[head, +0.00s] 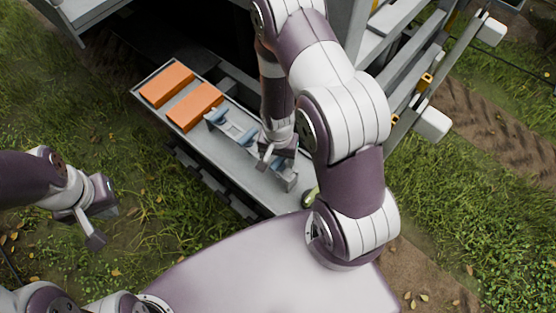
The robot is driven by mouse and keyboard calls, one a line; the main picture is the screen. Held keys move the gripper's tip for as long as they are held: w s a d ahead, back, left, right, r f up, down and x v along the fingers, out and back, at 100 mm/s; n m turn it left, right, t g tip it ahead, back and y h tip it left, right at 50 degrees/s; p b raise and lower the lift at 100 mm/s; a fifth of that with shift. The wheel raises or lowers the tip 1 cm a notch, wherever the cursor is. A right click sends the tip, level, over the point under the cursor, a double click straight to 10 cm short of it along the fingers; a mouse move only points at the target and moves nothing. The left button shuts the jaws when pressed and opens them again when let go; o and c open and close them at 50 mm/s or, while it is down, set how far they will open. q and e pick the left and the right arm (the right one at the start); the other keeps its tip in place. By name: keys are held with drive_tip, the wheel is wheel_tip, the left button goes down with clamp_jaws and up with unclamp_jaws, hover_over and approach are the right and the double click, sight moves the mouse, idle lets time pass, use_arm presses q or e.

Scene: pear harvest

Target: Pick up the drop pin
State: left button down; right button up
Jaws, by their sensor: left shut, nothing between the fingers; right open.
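I cannot pick out the drop pin for certain. A small grey rack (217,123) with blue-grey pieces in it stands on a long grey tray (236,158). My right gripper (268,160) points down over the near right part of this rack and is open. It and its arm hide part of the rack, and I cannot tell if the fingers touch anything. My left gripper (92,234) is shut and empty, over the grass at the left, well apart from the tray.
Two orange blocks (166,85) (195,107) lie at the tray's far left end. A small green object (309,197) sits near its right end, partly hidden by my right arm. A grey metal frame (402,60) stands at the upper right. Grass at the left is open.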

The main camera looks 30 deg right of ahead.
drive_tip(key=shift+a+f, duration=0.1)
drive_tip(key=shift+f, duration=0.8)
drive_tip(key=shift+d, duration=0.4)
drive_tip(key=shift+a, duration=0.2)
drive_tip(key=c, duration=1.2)
drive_tip(key=shift+d, duration=0.1)
